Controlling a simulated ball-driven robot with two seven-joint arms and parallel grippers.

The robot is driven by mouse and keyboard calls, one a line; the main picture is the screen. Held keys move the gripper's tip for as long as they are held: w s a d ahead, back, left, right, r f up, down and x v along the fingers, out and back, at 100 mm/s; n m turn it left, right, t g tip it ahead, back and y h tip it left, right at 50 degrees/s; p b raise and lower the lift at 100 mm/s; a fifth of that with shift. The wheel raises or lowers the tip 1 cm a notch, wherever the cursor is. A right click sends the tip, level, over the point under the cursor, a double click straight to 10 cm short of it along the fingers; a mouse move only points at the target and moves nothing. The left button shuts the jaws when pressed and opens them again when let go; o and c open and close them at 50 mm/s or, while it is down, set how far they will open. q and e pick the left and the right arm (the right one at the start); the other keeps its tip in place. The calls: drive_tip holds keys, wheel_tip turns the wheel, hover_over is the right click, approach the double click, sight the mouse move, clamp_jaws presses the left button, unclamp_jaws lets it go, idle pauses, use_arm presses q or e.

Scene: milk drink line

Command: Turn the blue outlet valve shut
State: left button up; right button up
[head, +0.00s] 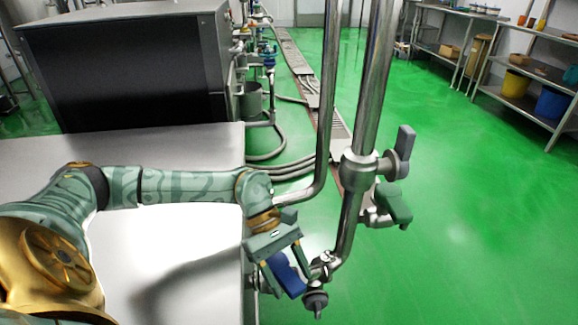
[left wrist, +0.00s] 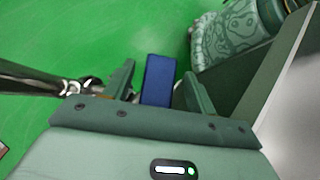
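The blue outlet valve handle (head: 287,274) is low on the steel pipework, beside the front right corner of the white surface. My left gripper (head: 282,266) reaches down over it with one finger on each side. In the left wrist view the blue handle (left wrist: 158,80) shows as a flat bar between the two fingers (left wrist: 160,84), with a narrow gap on each side, so the gripper is open around it. The valve body under the handle is mostly hidden. My right gripper is not in view.
A steel pipe (head: 372,90) rises just right of the gripper, with a grey handle (head: 403,147) and a green handle (head: 394,203). A dark handle (head: 316,300) is close below. A white tabletop (head: 190,235) lies under my left arm. Green floor at right is clear.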

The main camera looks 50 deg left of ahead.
use_arm(q)
drive_tip(key=shift+a+r, duration=0.1)
drive_tip(key=shift+r, duration=0.05)
drive_tip(key=p+v, duration=0.2)
drive_tip(key=v, duration=0.7)
drive_tip(key=shift+w+a+r+p, duration=0.1)
drive_tip(key=shift+a+r+p, duration=0.05)
drive_tip(key=shift+r+p, duration=0.2)
drive_tip(key=v, duration=0.6)
drive_tip(key=shift+a+p, duration=0.15)
drive_tip(key=shift+p, duration=0.15)
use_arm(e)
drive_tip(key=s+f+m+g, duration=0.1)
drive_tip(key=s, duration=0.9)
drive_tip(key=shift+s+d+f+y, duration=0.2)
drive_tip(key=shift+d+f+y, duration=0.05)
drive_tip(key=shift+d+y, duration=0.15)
